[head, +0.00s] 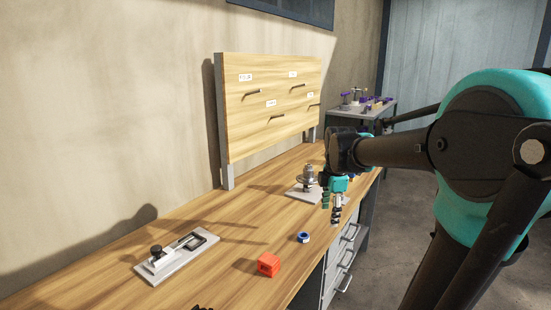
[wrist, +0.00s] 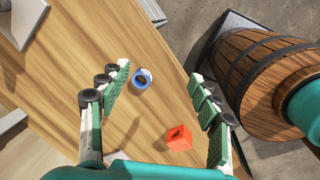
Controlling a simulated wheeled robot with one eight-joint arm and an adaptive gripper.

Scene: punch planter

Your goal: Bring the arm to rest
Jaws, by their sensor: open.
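My gripper (head: 332,200) hangs from my black and teal arm over the right front part of the wooden bench in the head view. In the wrist view its two green-padded fingers (wrist: 160,95) stand wide apart with nothing between their tips. A blue ring-shaped item (wrist: 142,78) lies on the bench below, between the fingers in the picture; in the head view the blue ring (head: 304,238) lies in front of the gripper. An orange-red block (head: 268,264) lies nearer, close to the front edge; it also shows in the wrist view (wrist: 179,138).
The bench (head: 180,245) carries a grey plate fixture with a black knob (head: 165,260) and a metal device on a base (head: 308,178). A pegboard (head: 270,110) with hooks stands behind. A wooden barrel (wrist: 262,75) is on the floor beside the bench. A second table (head: 360,112) stands farther back.

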